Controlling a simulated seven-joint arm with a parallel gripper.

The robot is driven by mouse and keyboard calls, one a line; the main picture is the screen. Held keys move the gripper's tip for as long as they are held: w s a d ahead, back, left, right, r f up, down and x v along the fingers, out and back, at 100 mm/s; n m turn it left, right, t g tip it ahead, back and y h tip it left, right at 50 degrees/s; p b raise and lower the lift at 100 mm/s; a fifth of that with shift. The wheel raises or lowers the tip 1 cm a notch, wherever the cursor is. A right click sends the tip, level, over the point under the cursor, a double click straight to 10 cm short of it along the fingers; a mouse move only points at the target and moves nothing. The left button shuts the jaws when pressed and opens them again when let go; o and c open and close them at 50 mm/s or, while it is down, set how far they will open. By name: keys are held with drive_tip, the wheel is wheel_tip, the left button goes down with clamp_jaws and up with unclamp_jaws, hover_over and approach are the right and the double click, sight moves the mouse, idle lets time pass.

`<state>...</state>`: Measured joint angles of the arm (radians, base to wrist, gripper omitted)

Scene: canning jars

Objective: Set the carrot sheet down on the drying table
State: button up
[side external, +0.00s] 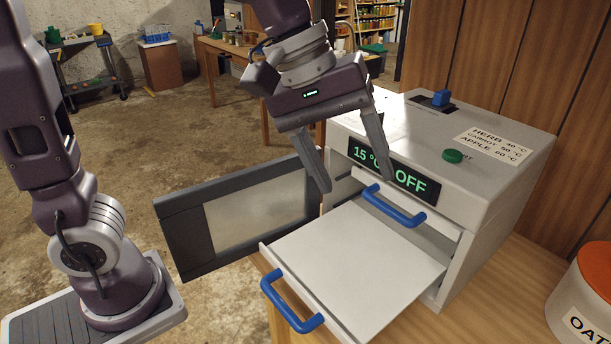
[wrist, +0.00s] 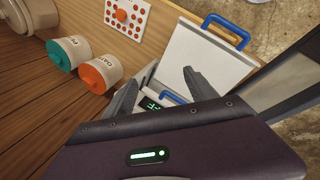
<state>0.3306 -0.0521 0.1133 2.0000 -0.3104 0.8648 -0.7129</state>
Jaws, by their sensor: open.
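A flat white sheet (side external: 350,255) with a blue handle (side external: 291,302) is slid well out of the dryer and looks bare. It also shows in the wrist view (wrist: 199,55). A second blue handle (side external: 393,207) sits higher, at the dryer's opening, just under the display. No carrot pieces show, so I cannot tell which sheet is the carrot one. My gripper (side external: 357,184) is open and empty, above the upper handle and beside the dryer front. In the wrist view, its fingers (wrist: 160,78) are apart with nothing between them. I cannot identify the drying table for sure.
The dryer (side external: 470,190) reads 15 °C OFF. Its door (side external: 250,215) hangs open left of the sheet. An orange-lidded oat jar (side external: 590,300) stands at right; a teal-lidded jar (wrist: 70,53) is beside it.

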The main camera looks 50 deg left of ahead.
drive_tip(key=s+a+f+m+t+y, duration=0.2)
drive_tip(key=s+a+m, duration=0.5)
drive_tip(key=s+a, duration=0.5)
drive_tip(key=s+f+y, duration=0.1)
drive_tip(key=s, duration=0.2)
drive_tip(key=shift+s+m+y, duration=0.3)
drive_tip(key=shift+a, duration=0.1)
